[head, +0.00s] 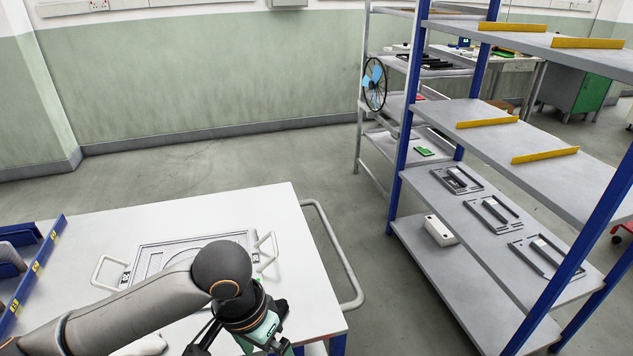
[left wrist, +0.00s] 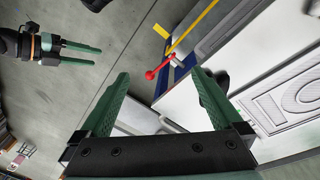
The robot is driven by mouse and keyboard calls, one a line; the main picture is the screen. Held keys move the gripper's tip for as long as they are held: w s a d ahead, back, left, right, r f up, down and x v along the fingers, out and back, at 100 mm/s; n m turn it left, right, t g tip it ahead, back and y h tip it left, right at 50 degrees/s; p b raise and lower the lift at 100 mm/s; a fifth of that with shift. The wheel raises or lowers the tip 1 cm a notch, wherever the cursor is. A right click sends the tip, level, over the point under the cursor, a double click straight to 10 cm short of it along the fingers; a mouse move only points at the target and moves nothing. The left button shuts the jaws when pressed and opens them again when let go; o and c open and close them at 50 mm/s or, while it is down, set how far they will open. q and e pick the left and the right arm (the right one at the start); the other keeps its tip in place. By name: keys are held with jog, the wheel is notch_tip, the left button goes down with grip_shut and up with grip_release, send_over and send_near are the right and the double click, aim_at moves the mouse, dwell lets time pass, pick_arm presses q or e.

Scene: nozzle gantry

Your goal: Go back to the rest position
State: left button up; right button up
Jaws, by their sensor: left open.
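My left arm comes in from the lower left in the head view and reaches over the white table (head: 300,290). Its wrist hangs at the table's front right part, and the fingertips are not clear there. In the left wrist view my left gripper (left wrist: 160,73) has its two green fingers wide apart with nothing between them. My right gripper (left wrist: 97,55) shows at the upper left of that view, over the floor, with two green fingers apart and nothing between them. The right arm is not seen in the head view.
A grey framed plate with handles (head: 150,247) lies on the table, partly behind my arm. Blue bins (head: 38,262) stand at the table's left. A blue-post shelf rack (head: 450,197) stands at right. A red-ended part (left wrist: 150,75) shows beyond my left fingers. Floor behind the table is clear.

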pick_arm(q)
jog(key=w+d+f+n+t+h, duration=0.35)
jog(key=d+f+h, duration=0.3)
jog(key=f, duration=0.25)
jog(key=s+a+f+t+y, duration=0.2)
jog(key=s+a+f, duration=0.3)
jog(key=a+f, duration=0.1)
jog(key=s+a+f+t+y+p, duration=0.1)
jog(key=s+a+f+t+y, duration=0.2)
jog(key=a, duration=0.6)
notch_tip(320, 180, down, 3)
jog(key=shift+s+f, duration=0.1)
jog(key=shift+s, duration=1.05)
jog(key=shift+n+t+y, duration=0.25)
